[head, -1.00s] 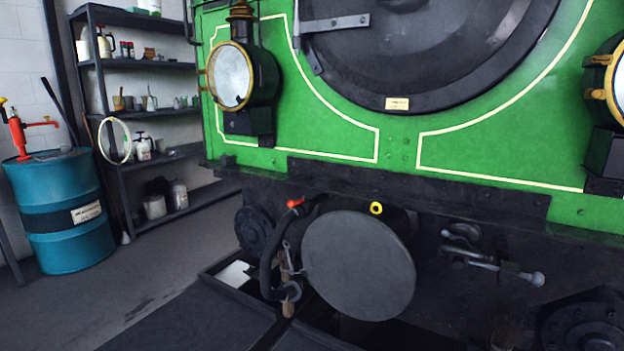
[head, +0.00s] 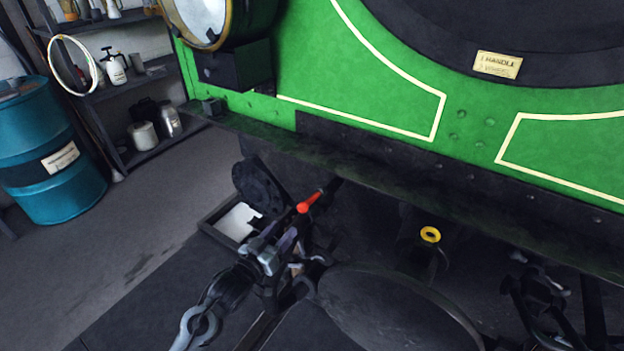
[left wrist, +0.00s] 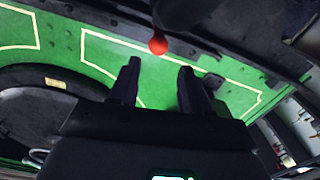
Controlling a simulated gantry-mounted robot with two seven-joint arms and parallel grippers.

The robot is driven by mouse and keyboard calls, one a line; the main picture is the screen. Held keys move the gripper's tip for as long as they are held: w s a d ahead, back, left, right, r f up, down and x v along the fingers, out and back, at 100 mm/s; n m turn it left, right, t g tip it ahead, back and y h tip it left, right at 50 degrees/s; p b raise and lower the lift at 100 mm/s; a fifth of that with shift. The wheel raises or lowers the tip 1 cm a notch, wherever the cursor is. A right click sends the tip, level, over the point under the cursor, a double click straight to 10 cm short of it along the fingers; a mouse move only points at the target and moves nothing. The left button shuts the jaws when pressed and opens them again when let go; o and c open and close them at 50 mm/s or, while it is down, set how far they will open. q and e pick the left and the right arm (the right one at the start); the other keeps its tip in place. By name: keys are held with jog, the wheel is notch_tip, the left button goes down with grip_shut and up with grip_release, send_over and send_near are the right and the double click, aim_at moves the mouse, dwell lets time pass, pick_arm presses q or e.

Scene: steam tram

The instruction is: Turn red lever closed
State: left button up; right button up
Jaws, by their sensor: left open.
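The red lever (head: 309,202) sits under the front beam of the green tram, left of the round buffer plate in the head view. My left gripper (head: 277,242) is just below and left of the lever, open. In the left wrist view the lever's round red end (left wrist: 158,46) shows just beyond and between the two spread fingertips of the gripper (left wrist: 159,66). I see no contact with the lever. The lower part of the lever is dark and hard to make out. My right gripper is not visible.
The round buffer plate (head: 390,305) stands close to the right of my left gripper. A yellow ring (head: 430,234) is above it. The tram's dark beam (head: 400,185) runs overhead.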

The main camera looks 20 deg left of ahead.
aim_at(303, 207)
pick_arm(q)
jog(key=shift+w+r, duration=0.15)
jog(key=shift+w, duration=0.4)
jog(key=shift+w+d, duration=0.15)
jog(key=shift+w, duration=0.15)
jog(key=w, duration=0.1)
jog(key=w+b, duration=0.1)
jog(key=d, duration=0.1)
jog(key=shift+w+d+f+b, duration=0.1)
jog(key=shift+w+f+b, duration=0.15)
jog(key=shift+w+b, duration=0.15)
jog(key=shift+b+x, duration=0.9)
jog(key=shift+x, duration=2.25)
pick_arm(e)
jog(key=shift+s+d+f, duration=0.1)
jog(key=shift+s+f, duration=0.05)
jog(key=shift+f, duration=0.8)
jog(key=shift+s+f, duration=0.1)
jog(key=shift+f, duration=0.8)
pick_arm(q)
jog(key=shift+r, duration=0.2)
grip_shut()
